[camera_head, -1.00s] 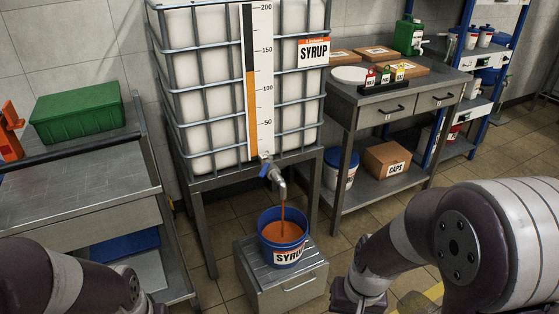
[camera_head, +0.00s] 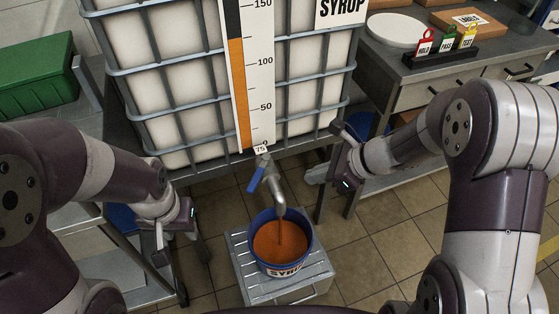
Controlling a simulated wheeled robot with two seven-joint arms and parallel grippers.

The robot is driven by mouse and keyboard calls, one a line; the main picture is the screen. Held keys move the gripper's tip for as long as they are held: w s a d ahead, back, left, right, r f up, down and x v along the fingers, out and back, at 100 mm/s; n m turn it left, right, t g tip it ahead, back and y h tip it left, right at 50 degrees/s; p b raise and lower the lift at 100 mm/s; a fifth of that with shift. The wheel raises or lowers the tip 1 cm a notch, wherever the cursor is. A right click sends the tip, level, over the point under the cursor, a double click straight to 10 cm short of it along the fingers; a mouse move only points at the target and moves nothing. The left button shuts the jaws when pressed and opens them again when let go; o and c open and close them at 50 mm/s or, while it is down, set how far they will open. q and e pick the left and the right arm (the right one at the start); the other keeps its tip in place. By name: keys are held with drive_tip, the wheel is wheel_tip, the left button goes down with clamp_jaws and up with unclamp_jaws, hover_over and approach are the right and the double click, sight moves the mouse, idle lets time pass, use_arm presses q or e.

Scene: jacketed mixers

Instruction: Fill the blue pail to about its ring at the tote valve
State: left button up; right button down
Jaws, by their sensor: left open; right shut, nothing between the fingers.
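The blue pail (camera_head: 256,258), labelled SYRUP, stands upright on a grey slatted stand under the tote valve. Orange-brown syrup (camera_head: 283,240) covers its inside below the rim; I cannot make out the ring. The valve's metal spout (camera_head: 276,194) points down over the pail, and a thin stream appears to fall from it into the syrup. Its blue handle (camera_head: 257,179) slants down to the left. My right gripper (camera_head: 322,174) is shut and empty, right of the valve and apart from it. My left gripper (camera_head: 160,240) is open and empty, left of the pail.
The caged syrup tote (camera_head: 190,92) with its level scale (camera_head: 258,80) stands behind the valve. The grey stand (camera_head: 246,285) bears the pail. A workbench with colored tags (camera_head: 446,42) is at right, a green box (camera_head: 40,75) at left. Tiled floor is clear right of the stand.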

sight(255, 180)
drive_tip(key=b+x, duration=0.1)
drive_tip(key=x, duration=0.3)
drive_tip(key=a+r+b+x, duration=0.1)
drive_tip(key=x, duration=0.3)
drive_tip(key=b+x, duration=0.1)
drive_tip(key=x, duration=0.3)
drive_tip(key=shift+a+r, duration=0.2)
drive_tip(key=shift+a, duration=0.1)
drive_tip(key=shift+w+a, duration=0.2)
drive_tip(key=shift+a, duration=0.2)
drive_tip(key=shift+b, duration=0.3)
